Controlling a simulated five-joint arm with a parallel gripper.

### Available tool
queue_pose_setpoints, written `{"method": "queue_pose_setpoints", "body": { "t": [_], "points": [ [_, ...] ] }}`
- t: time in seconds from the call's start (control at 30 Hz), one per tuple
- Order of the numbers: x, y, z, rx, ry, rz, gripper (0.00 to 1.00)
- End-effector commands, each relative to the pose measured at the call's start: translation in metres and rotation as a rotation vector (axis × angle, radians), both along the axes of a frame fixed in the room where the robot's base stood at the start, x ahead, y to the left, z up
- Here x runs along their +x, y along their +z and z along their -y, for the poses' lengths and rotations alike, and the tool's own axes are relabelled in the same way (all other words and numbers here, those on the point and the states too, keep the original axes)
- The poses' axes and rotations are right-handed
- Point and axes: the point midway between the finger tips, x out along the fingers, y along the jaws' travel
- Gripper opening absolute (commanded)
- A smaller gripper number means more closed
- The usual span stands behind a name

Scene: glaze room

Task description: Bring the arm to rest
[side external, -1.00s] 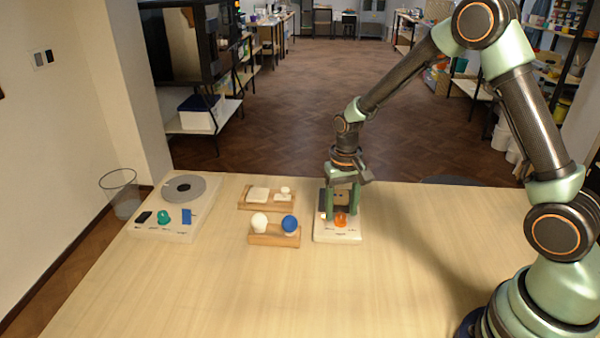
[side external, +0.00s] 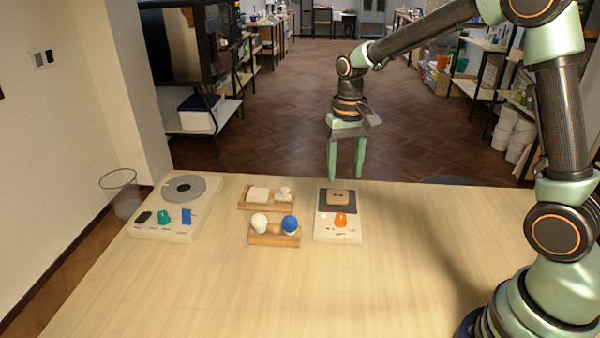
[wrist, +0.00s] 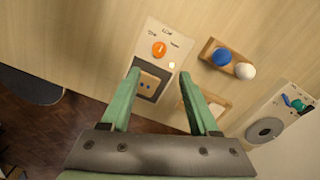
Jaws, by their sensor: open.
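My gripper (side external: 346,175) is open and empty. In the side view it hangs in the air, fingers pointing down, above the far edge of the table, over and behind a white panel (side external: 325,229). The panel carries an orange knob (side external: 341,220) and a dark square plate with a tan block (side external: 341,197) lying on it. In the wrist view the two green fingers (wrist: 160,82) stand apart, with the tan block (wrist: 149,80) and dark plate showing between them, and the orange knob (wrist: 159,49) beyond.
Left of the panel are a wooden holder (side external: 272,239) with a white ball and a blue ball, and a wooden tray (side external: 247,206) with white pieces. A white device (side external: 153,232) with a grey disc stands farther left. The near table (side external: 220,290) is clear.

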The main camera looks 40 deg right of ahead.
Motion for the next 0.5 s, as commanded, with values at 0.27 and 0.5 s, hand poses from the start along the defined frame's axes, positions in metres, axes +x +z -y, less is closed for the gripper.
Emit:
{"method": "queue_pose_setpoints", "body": {
  "t": [0.27, 0.5],
  "points": [
    [-0.013, 0.026, -0.004, -0.005, 0.047, 0.064, 0.61],
    [-0.052, 0.071, -0.012, -0.023, 0.165, 0.209, 0.61]
  ]
}}
